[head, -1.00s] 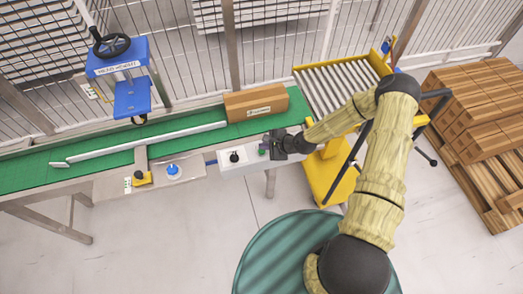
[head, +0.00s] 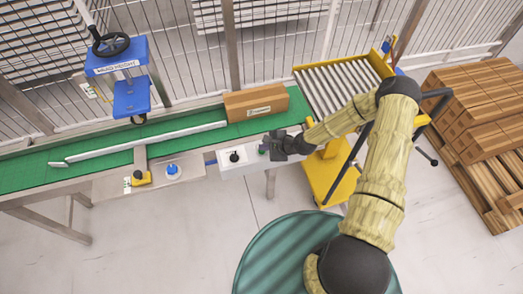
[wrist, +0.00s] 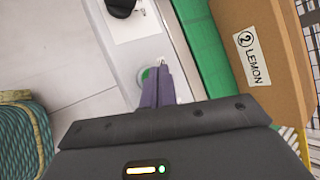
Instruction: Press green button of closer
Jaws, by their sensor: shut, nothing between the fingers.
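The closer's control box (head: 228,168) is a pale panel at the front right edge of the green conveyor; it also shows in the wrist view (wrist: 132,52). Its green button (wrist: 146,73) shows in the wrist view, partly hidden by the fingers. My gripper (head: 264,149) is over the right end of this panel in the head view. In the wrist view, my gripper (wrist: 159,72) has its purplish fingers together and empty, with the tips right at the button. I cannot tell whether they touch it.
A black knob (head: 234,157) sits left on the same panel. A cardboard box labelled LEMON (wrist: 262,45) stands on the conveyor (head: 105,158) beside my gripper. A blue button (head: 172,170) and a yellow-based switch (head: 141,178) are further left. A roller table (head: 335,85) stands right.

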